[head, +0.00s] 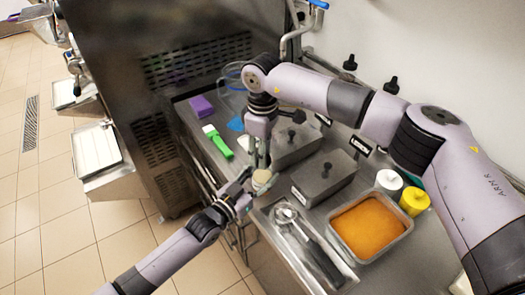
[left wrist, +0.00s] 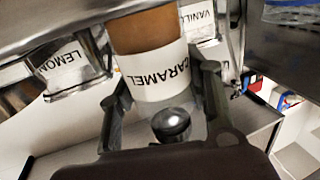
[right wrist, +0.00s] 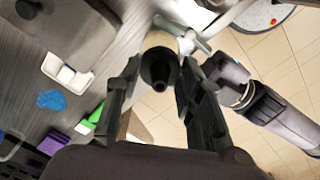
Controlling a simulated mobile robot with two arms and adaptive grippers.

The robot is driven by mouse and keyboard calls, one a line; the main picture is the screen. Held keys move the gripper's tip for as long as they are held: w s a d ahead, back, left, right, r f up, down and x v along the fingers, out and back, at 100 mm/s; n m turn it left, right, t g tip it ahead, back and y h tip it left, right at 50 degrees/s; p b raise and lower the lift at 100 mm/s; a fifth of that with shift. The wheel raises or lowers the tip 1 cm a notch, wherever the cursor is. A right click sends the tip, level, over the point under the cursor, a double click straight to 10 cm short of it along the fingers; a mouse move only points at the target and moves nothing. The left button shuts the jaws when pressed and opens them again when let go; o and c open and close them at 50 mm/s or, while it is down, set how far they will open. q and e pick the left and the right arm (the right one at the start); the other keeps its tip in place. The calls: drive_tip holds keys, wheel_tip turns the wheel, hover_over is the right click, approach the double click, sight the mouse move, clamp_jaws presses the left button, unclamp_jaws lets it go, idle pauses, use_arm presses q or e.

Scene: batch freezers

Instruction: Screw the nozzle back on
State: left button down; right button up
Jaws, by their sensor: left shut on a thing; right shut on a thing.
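The caramel bottle (left wrist: 155,80), brown with a white label reading CARAMEL, is between the fingers of my left gripper (left wrist: 160,100), which is shut on it. In the head view the bottle (head: 262,181) is a small tan shape at the counter's front edge, with my left gripper (head: 245,188) beside it. The black nozzle (right wrist: 160,72) is between the fingers of my right gripper (right wrist: 158,95), shut on it. My right gripper (head: 262,155) points down from above the bottle. The nozzle lines up over the bottle's pale top; I cannot tell whether they touch.
Steel lidded bins (head: 323,178) stand right of the grippers. An orange-filled tub (head: 370,228), white bottle (head: 389,181) and yellow bottle (head: 414,201) are further right. Scoops (head: 305,240) lie in front. A green scraper (head: 217,140) and purple block (head: 201,106) lie at left.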

drive_tip(key=o, duration=0.7)
drive_tip(key=shift+o, duration=0.2)
drive_tip(key=shift+r, duration=0.15)
drive_tip(key=shift+r, duration=2.15)
